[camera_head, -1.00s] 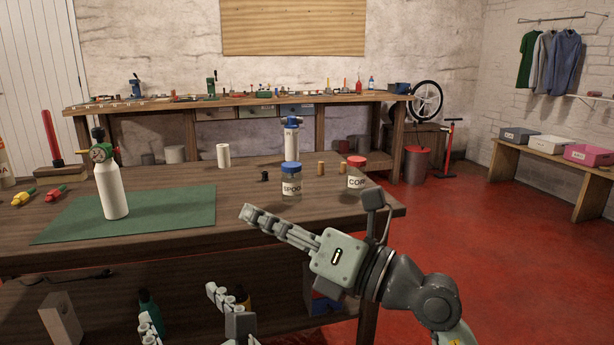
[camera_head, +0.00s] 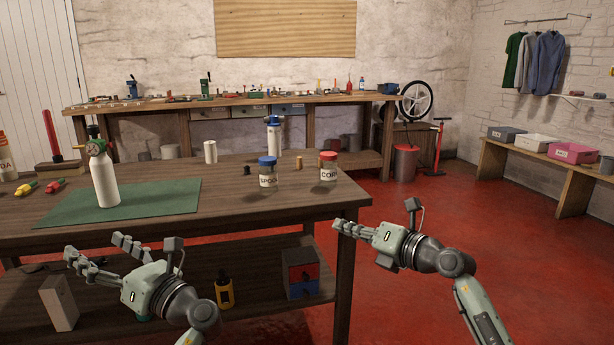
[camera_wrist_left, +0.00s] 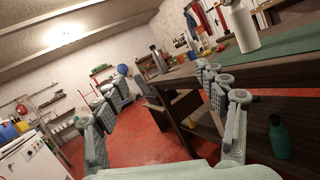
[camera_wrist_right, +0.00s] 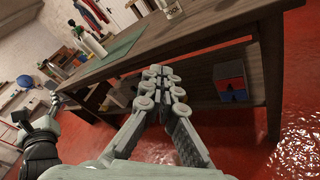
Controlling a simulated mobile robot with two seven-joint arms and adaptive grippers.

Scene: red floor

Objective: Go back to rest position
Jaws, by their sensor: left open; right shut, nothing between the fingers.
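My left gripper (camera_head: 96,250) is open and empty in front of the near edge of the wooden workbench (camera_head: 235,225), low at the left of the head view. In the left wrist view its fingers (camera_wrist_left: 160,108) stand wide apart with nothing between them. My right gripper (camera_head: 352,228) is off the bench's right front corner, over the red floor. In the right wrist view its fingertips (camera_wrist_right: 160,75) meet, with nothing between them.
On the bench stand a white bottle (camera_head: 104,182) on a green mat (camera_head: 150,199), a blue-lidded jar (camera_head: 268,178) and a red-lidded jar (camera_head: 328,172). The lower shelf holds a red-and-blue drawer box (camera_head: 300,272) and a yellow bottle (camera_head: 224,291). Red floor (camera_head: 450,230) is clear at right.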

